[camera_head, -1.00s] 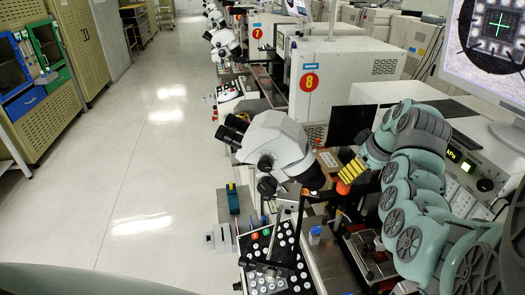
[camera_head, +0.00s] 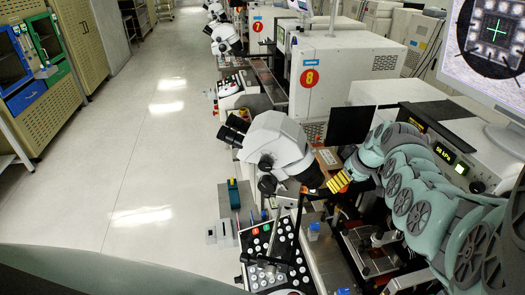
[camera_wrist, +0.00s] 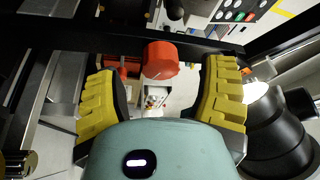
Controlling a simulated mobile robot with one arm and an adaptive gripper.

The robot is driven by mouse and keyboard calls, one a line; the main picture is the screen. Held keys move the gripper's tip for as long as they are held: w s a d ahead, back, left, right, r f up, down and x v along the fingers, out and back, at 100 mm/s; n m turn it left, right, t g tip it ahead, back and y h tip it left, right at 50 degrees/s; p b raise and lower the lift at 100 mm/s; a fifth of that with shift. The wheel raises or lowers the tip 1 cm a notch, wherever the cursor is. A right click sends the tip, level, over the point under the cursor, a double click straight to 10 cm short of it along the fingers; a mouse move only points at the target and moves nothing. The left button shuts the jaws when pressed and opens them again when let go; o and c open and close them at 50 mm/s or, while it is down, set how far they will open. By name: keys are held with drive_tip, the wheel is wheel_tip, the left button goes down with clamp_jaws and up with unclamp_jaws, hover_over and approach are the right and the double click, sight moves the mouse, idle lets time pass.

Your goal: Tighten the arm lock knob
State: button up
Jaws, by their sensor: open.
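A red-orange knob (camera_wrist: 161,60), which looks like the arm lock knob, sits on a dark bar in the wrist view, just beyond and between my fingertips. My gripper (camera_wrist: 164,78) has its two yellow ridged fingers spread wide, one on each side of the knob, with visible gaps. Nothing is held. In the head view my gripper (camera_head: 339,182) is beside the grey microscope head, and the knob cannot be made out there behind the fingers.
A black panel with white buttons (camera_head: 273,255) lies below. A metal fixture (camera_head: 375,250) stands below my arm. The floor aisle at left is clear.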

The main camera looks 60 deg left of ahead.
drive_tip(key=shift+a+f, duration=0.3)
drive_tip(key=shift+f, duration=0.3)
drive_tip(key=shift+o, duration=0.2)
drive_tip(key=shift+s, duration=0.1)
drive_tip(key=c, duration=1.3)
drive_tip(key=shift+o, duration=0.2)
drive_tip(key=shift+m, duration=0.3)
clamp_jaws()
